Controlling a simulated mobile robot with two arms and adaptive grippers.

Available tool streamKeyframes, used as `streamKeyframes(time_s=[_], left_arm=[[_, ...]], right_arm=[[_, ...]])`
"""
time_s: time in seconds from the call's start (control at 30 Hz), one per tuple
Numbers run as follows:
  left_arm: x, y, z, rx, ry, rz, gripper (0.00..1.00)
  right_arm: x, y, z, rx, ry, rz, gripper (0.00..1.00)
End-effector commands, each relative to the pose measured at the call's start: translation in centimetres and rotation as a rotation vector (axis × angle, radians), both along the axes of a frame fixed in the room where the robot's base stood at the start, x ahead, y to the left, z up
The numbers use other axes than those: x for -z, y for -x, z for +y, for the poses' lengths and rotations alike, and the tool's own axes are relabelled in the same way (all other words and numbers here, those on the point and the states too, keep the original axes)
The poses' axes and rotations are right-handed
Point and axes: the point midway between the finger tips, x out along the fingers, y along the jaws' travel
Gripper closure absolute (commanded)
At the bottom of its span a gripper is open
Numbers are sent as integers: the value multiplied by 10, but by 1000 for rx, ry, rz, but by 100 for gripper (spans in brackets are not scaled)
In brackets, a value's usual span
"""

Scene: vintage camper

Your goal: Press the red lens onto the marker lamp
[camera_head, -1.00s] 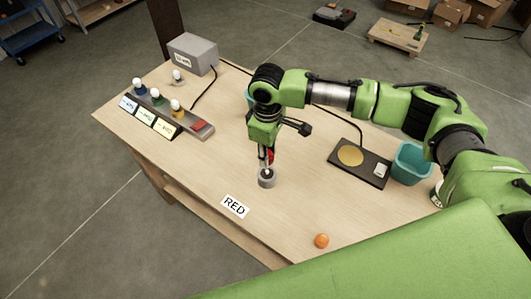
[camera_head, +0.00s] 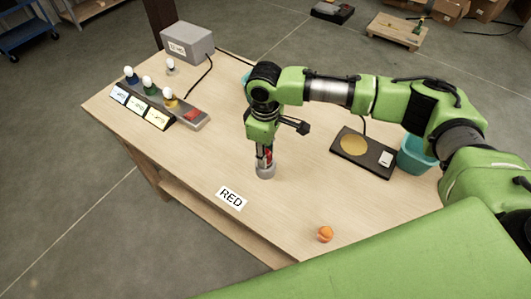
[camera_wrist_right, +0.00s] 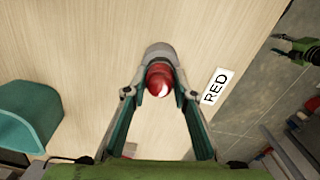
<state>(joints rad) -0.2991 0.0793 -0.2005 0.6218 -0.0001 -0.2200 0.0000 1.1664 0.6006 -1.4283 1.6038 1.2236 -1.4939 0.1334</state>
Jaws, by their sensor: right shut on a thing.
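The red lens (camera_wrist_right: 158,80) is between the fingertips of my right gripper (camera_wrist_right: 160,92) in the right wrist view. My right gripper (camera_head: 265,156) is shut on it and points down in the head view, where a bit of the red lens (camera_head: 268,154) shows between the fingers. The grey round marker lamp (camera_head: 265,173) stands on the table directly under the fingertips. Its grey side (camera_wrist_right: 160,52) shows behind the lens in the wrist view. The lens is at the lamp's top; whether it is seated cannot be told.
A "RED" label (camera_head: 231,198) lies in front of the lamp. An orange ball (camera_head: 325,234) is near the front edge. A black pad with a gold disc (camera_head: 353,145) and a teal bin (camera_head: 415,157) are right. A bulb strip (camera_head: 190,113) and grey box (camera_head: 187,43) are left.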

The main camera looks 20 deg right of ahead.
Motion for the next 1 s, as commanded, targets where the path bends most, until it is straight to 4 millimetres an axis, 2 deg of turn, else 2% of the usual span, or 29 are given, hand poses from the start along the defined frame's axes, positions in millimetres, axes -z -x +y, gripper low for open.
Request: streamKeyframes(time_s=[0.63, 1.0], left_arm=[[0, 1, 0, 0, -1, 3, 55], [-10, 2, 1, -1, -1, 3, 55]], right_arm=[[0, 0, 0, 0, 0, 0, 91], [-2, 1, 0, 0, -1, 2, 91]])
